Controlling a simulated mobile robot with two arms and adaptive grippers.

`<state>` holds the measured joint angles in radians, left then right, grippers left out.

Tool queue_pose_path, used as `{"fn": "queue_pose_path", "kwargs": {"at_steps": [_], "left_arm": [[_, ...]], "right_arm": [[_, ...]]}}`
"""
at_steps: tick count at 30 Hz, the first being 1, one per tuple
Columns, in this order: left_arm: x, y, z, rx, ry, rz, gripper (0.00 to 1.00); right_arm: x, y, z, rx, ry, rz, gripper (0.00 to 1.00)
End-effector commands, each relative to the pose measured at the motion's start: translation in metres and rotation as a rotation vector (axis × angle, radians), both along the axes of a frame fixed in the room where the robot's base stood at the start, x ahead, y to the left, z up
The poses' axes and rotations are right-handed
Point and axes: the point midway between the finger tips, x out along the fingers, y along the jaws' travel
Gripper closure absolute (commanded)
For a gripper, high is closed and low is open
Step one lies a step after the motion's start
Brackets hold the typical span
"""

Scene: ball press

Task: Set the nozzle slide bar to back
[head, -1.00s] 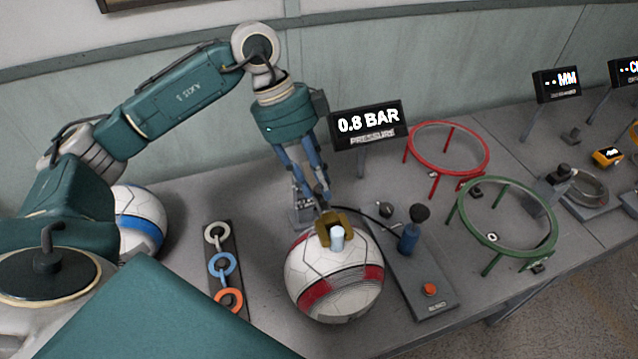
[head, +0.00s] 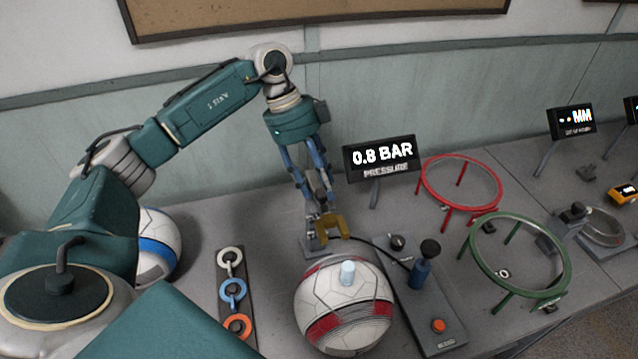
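A yellow forked nozzle piece (head: 333,227), which I take to be on the slide bar, sits behind the top of a red and white ball (head: 345,312). It is apart from the pale upright peg (head: 347,273) on the ball. My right gripper is not in view.
A pressure display (head: 382,157) reads 0.8 BAR behind. A pump panel (head: 437,312) with a blue plunger stands right of the ball. Red (head: 461,182) and green (head: 520,255) rings stand further right. A strip of coloured rings (head: 233,290) and a blue-striped ball (head: 158,245) are left.

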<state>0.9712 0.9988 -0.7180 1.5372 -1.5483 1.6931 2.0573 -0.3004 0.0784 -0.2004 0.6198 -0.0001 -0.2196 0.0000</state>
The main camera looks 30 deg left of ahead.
Motion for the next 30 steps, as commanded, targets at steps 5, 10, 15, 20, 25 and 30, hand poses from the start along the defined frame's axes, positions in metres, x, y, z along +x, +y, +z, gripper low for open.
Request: {"fn": "queue_pose_path", "kwargs": {"at_steps": [5,10,15,20,25,30], "left_arm": [[-0.001,0.0,-0.001,0.001,0.005,-0.002,0.56],[-0.001,0.006,0.014,0.002,0.003,0.0,0.56],[-0.001,0.019,0.046,0.001,0.0,0.001,0.56],[-0.001,0.032,0.077,-0.001,0.0,0.0,0.56],[-0.001,0.042,0.1,-0.001,0.001,0.0,0.56],[-0.002,0.046,0.109,0.0,0.003,-0.001,0.56]], "right_arm": [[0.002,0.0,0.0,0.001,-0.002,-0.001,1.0],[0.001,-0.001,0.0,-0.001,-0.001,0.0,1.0],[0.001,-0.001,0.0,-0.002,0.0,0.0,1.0],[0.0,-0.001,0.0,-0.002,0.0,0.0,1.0],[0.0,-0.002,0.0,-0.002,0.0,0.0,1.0],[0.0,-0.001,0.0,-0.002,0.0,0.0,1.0]]}}
